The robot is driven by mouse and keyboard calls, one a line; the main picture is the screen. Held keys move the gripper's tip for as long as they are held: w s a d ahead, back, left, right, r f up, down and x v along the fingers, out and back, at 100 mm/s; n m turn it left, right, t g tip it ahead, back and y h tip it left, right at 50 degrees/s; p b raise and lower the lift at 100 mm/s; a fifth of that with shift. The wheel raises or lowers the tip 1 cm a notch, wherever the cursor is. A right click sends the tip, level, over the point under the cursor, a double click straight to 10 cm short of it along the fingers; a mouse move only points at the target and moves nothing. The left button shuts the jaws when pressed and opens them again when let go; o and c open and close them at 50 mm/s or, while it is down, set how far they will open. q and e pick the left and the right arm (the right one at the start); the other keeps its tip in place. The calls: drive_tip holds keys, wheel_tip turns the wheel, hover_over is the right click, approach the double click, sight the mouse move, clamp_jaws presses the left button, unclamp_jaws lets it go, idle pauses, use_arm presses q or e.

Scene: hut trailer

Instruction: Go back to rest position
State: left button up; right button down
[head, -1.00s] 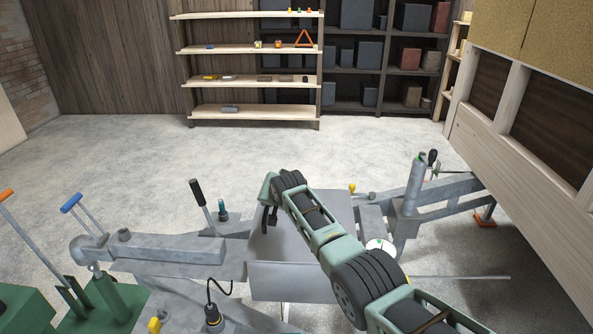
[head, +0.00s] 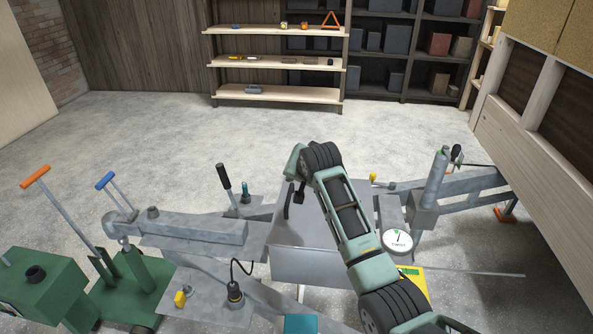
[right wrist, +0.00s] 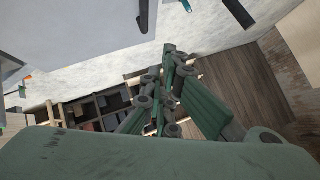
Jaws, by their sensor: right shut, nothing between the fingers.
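My right arm comes in from the lower right of the head view and reaches over the grey metal trailer frame (head: 195,228). Its gripper (head: 294,195) is at the arm's far end, pointing down above a flat grey plate (head: 325,262); it is small and partly hidden there. In the right wrist view the right gripper (right wrist: 170,78) shows its green links and dark joints, shut with nothing held. My left gripper is not in view.
A round dial gauge (head: 397,241) and a yellow sheet (head: 412,278) lie close to my right arm. A black-handled lever (head: 224,177) stands left of the gripper. Green jacks (head: 128,285) stand lower left. Shelves (head: 275,63) are at the back; the concrete floor (head: 160,135) before them is clear.

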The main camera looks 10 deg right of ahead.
drive_tip(key=s+d+f+n+g, duration=0.2)
drive_tip(key=s+f, duration=0.7)
drive_tip(key=s, duration=0.4)
drive_tip(key=s+d+f+n+g, duration=0.1)
drive_tip(key=s+d+f+n, duration=0.15)
drive_tip(key=s+f, duration=0.75)
drive_tip(key=s+d+r+n+g, duration=0.1)
drive_tip(key=s+n+g, duration=0.1)
drive_tip(key=s, duration=1.2)
drive_tip(key=s+d+r+n+g, duration=0.1)
drive_tip(key=s+d, duration=0.1)
drive_tip(key=s, duration=1.3)
wheel_tip(320, 180, down, 27)
drive_tip(key=s+g, duration=0.2)
drive_tip(key=s+d+f+g, duration=0.1)
drive_tip(key=s+d+f, duration=0.1)
drive_tip(key=s+f, duration=1.4)
drive_tip(key=shift+s+d+n+h, duration=0.15)
drive_tip(key=shift+d+n+h, duration=0.2)
drive_tip(key=shift+h, duration=0.05)
